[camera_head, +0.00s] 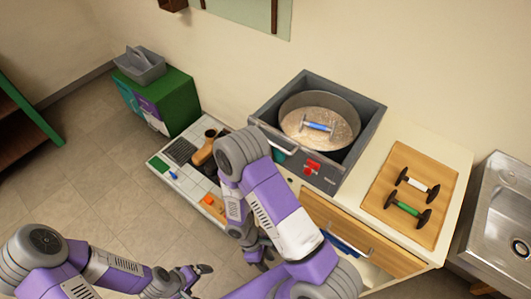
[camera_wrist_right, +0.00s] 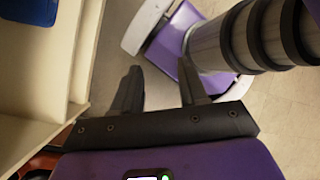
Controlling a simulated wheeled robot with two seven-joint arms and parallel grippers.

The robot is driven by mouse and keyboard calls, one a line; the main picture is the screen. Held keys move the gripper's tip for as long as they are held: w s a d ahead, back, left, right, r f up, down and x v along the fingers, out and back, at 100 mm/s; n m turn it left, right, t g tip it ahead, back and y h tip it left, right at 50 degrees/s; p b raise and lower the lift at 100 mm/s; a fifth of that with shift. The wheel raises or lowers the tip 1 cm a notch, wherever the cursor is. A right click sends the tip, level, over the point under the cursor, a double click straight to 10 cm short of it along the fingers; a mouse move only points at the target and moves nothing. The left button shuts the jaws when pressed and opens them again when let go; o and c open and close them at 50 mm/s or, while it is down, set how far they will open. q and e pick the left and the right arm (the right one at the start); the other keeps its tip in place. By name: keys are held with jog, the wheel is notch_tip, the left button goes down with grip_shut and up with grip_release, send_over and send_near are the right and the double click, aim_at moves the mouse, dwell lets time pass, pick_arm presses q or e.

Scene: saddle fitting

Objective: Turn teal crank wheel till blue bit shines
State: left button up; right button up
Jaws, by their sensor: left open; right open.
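A grey box (camera_head: 362,104) on the counter holds a round pan (camera_head: 345,104) with a pale, grainy bed. A bit with a blue middle and light ends (camera_head: 318,126) lies on that bed. A small teal part (camera_head: 285,145), perhaps the crank wheel, shows at the box's front left; my right arm hides much of it. My right gripper (camera_head: 259,256) is low in front of the counter, below the box; in the right wrist view (camera_wrist_right: 158,78) its fingers are apart with nothing between them. My left gripper (camera_head: 192,279) is open and empty over the floor, at the lower left.
A red part (camera_head: 312,168) is on the box's front. A wooden board (camera_head: 398,222) with white and green bits lies at right, beside a sink (camera_head: 502,220). An open drawer (camera_head: 375,238) is below. A low tiled surface (camera_head: 172,178) with tools and a green cabinet (camera_head: 178,105) stand left.

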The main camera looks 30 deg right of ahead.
jog(key=w+d+r+n+t+h+p, duration=0.2)
jog(key=w+d+r+n+h, duration=0.2)
jog(key=d+r+n+h, duration=0.25)
jog(key=w+a+r+n+t+h+p, duration=0.1)
jog(key=w+r+n+t+h+p, duration=0.1)
jog(key=w+r+n+t+h, duration=1.1)
jog(key=w+d+r+m+g+y, duration=0.2)
jog(key=w+d+r+m+y, duration=0.2)
jog(key=w+d+m+y, duration=0.1)
jog(key=shift+d, duration=0.65)
jog(key=shift+r, duration=0.1)
grip_shut()
